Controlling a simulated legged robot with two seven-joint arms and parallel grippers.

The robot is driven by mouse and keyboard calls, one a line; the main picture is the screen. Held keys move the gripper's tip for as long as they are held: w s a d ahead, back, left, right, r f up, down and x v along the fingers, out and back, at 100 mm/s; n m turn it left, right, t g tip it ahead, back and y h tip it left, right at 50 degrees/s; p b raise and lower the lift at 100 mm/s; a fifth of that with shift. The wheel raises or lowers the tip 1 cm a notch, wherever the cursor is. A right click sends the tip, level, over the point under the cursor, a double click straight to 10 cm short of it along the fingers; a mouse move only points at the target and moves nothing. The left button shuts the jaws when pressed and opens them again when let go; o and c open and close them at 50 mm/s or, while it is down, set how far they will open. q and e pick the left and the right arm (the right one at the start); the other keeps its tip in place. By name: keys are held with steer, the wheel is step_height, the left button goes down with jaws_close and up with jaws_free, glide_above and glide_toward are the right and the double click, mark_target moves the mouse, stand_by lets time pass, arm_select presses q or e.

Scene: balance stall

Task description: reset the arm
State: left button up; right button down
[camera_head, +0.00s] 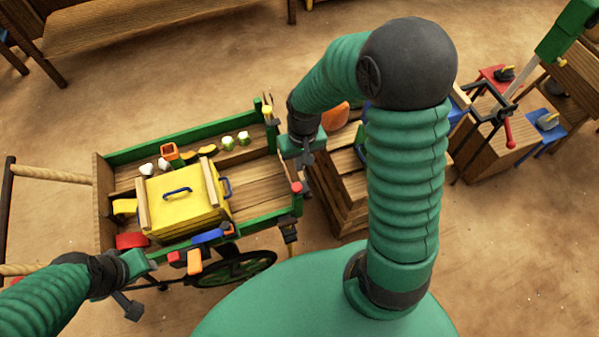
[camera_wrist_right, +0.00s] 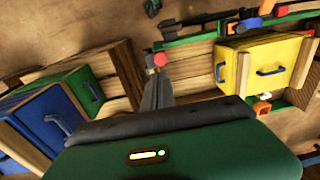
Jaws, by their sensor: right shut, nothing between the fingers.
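My right arm rises green and ribbed through the middle of the head view and bends down to the left. My right gripper (camera_head: 308,160) points down beside the right end of the wooden cart (camera_head: 262,160). In the right wrist view the right gripper's fingers (camera_wrist_right: 158,92) are together, with nothing between them. My left gripper (camera_head: 130,304) is low at the left, by the cart's near side. Its fingers are too small and dark to tell whether they are open.
The cart holds a yellow box (camera_head: 180,205) with a blue handle, and several small items. A wooden crate (camera_head: 343,190) stands right of the cart. The sandy floor (camera_head: 250,60) behind the cart is clear.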

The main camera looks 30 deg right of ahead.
arm_select(q)
steer(key=shift+w+d, duration=0.2)
steer(key=shift+w, duration=0.1)
arm_select(e)
steer(key=s+a+r+n+t, duration=0.2)
steer(key=s+a+r, duration=0.3)
steer(key=shift+n, duration=0.3)
arm_select(q)
steer(key=shift+s, duration=0.15)
arm_select(e)
steer(key=shift+a, duration=0.1)
arm_select(q)
steer(key=shift+a, duration=0.25)
arm_select(e)
steer(key=shift+a, duration=0.2)
arm_select(q)
steer(key=shift+d, duration=0.15)
arm_select(e)
steer(key=shift+d, duration=0.15)
stand_by(0.8)
